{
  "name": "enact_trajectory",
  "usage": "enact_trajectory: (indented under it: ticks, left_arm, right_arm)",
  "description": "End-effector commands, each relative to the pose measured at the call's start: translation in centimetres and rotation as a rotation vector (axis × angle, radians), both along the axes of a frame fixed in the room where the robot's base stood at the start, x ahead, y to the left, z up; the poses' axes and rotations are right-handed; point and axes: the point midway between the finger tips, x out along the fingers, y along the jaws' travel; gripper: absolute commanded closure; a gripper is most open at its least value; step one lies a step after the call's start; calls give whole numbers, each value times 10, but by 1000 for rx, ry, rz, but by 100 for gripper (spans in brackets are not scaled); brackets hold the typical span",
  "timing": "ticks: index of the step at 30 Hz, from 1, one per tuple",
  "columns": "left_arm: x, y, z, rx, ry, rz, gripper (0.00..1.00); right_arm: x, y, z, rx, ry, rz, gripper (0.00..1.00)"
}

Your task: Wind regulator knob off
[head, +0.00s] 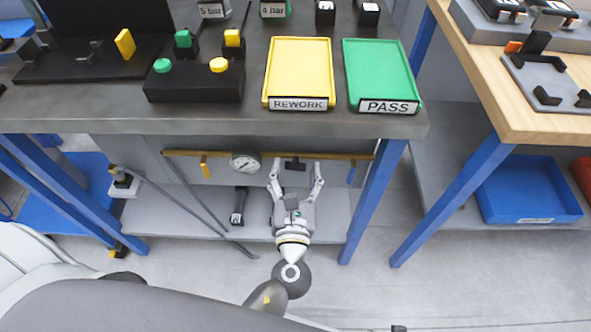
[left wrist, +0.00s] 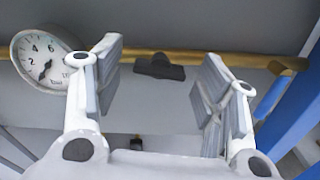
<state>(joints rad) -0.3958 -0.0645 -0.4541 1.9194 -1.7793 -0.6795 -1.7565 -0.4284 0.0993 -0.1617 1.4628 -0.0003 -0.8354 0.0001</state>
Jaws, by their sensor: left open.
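The regulator knob (head: 295,163) is a dark T-shaped piece on the brass pipe (head: 220,154) under the front of the workbench. It also shows in the left wrist view (left wrist: 160,67), beyond the fingertips and between them. My left gripper (head: 297,170) is open and empty, with one finger on each side of the knob. The fingers look apart from it; the exact depth gap is hard to tell. A round pressure gauge (head: 245,162) hangs left of the knob, and it shows in the left wrist view (left wrist: 43,60) with its needle pointing to the lower left. My right gripper is not in view.
A yellow handle (head: 206,167) and a blue handle (head: 352,172) hang from the pipe on either side. The bench edge (head: 200,122) is above the gripper. A blue bench leg (head: 375,200) stands to the right. The bench top holds yellow REWORK (head: 300,67) and green PASS (head: 380,70) trays.

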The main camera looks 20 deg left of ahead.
Motion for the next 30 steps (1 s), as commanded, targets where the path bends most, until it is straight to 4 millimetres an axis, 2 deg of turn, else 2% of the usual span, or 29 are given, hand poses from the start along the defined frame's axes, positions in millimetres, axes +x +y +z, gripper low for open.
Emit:
enact_trajectory:
  ticks: [10,25,30]
  left_arm:
    - [5,2,0,0,1,1,36]
    - [4,2,0,0,1,0,99]
    - [4,2,0,-3,0,0,100]
  right_arm:
    - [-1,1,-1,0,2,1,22]
    - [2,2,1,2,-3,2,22]
    - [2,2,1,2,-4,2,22]
